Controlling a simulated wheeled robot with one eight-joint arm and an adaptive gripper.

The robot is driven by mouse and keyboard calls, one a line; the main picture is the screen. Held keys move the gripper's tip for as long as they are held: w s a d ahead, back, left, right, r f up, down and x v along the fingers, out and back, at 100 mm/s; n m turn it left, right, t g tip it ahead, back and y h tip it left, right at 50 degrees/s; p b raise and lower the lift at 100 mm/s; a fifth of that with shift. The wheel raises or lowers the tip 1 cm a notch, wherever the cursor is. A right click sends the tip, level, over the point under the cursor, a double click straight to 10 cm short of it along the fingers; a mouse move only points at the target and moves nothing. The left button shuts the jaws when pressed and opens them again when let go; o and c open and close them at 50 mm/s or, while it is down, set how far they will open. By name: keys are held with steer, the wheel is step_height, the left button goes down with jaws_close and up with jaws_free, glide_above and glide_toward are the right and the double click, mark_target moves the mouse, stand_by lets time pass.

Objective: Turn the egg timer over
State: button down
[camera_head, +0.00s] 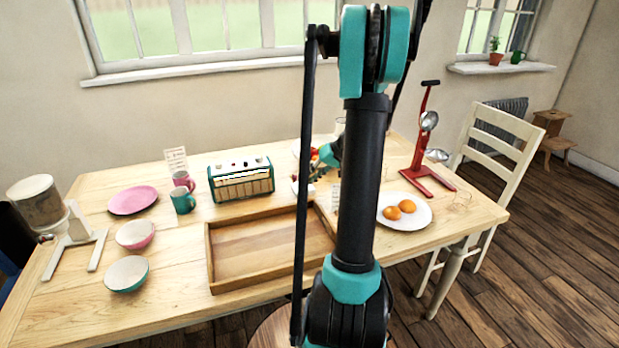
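I cannot clearly make out the egg timer; the middle of the table (180,290) is partly hidden behind my arm. My arm rises across the middle of the view. A teal part near my gripper (328,156) shows just left of the arm, above the back of the table. The fingers are mostly hidden, and I cannot see whether they hold anything.
A wooden tray (212,262) lies at front centre.

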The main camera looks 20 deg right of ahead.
steer(key=shift+d+y, duration=0.15)
steer(key=shift+y, duration=0.35)
steer(key=c, duration=1.3)
jaws_free()
steer(key=shift+c, duration=0.2)
steer(key=v, duration=1.2)
steer(key=shift+f, duration=0.15)
steer(key=shift+d, duration=0.15)
